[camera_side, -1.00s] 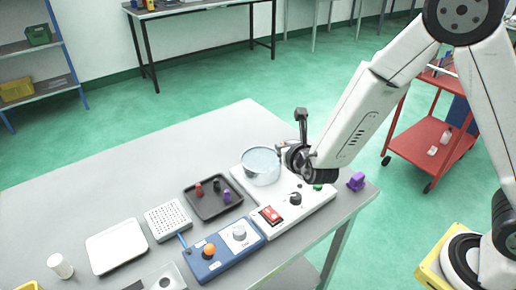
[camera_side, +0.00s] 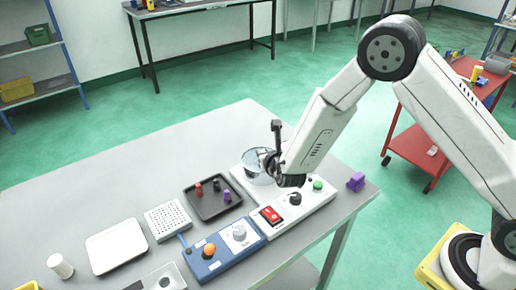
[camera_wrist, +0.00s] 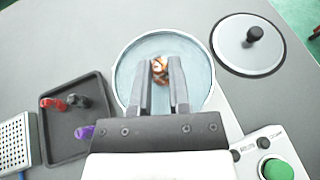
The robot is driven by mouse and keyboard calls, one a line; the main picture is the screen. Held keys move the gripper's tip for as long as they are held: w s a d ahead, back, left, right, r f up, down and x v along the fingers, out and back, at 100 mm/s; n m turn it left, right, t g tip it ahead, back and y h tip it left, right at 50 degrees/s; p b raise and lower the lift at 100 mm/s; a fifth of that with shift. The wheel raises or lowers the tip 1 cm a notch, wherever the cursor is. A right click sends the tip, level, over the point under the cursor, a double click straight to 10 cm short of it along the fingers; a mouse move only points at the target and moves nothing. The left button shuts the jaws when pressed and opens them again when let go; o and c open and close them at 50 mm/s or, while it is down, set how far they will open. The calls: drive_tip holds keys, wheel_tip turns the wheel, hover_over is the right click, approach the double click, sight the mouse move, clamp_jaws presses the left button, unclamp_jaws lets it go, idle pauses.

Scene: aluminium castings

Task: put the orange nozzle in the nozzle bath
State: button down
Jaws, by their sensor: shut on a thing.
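The nozzle bath is a round, pale vessel with bluish liquid, seen in the side view (camera_side: 250,160) and the wrist view (camera_wrist: 130,72). My gripper (camera_wrist: 160,72) is shut on the orange nozzle (camera_wrist: 159,66), which looks coppery and sits between the fingertips. In the wrist view, the nozzle and fingertips appear inside the bath's rim. In the side view my gripper (camera_side: 268,166) is at the bath's right side and covers part of it; the nozzle is hidden there. I cannot tell whether the nozzle touches the liquid.
A round lid with a black knob (camera_wrist: 232,50) lies right of the bath in the wrist view. A dark tray (camera_side: 207,211) holds red, black and purple nozzles. A white control panel (camera_side: 318,200) has red and green buttons. A blue box (camera_side: 222,262) stands in front.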

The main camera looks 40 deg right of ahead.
drive_tip(key=shift+w+f, duration=0.2)
drive_tip(key=shift+f, duration=1.65)
drive_tip(key=c, duration=0.9)
unclamp_jaws()
drive_tip(key=shift+f, duration=0.15)
drive_tip(key=shift+o, duration=0.2)
drive_tip(key=shift+s+a+r, duration=0.2)
drive_tip(key=shift+s+r, duration=0.2)
drive_tip(key=shift+s, duration=0.15)
drive_tip(key=v, duration=1)
drive_tip(key=shift+s+a+r, duration=0.1)
drive_tip(key=shift+s+r, duration=0.1)
drive_tip(key=shift+s, duration=0.1)
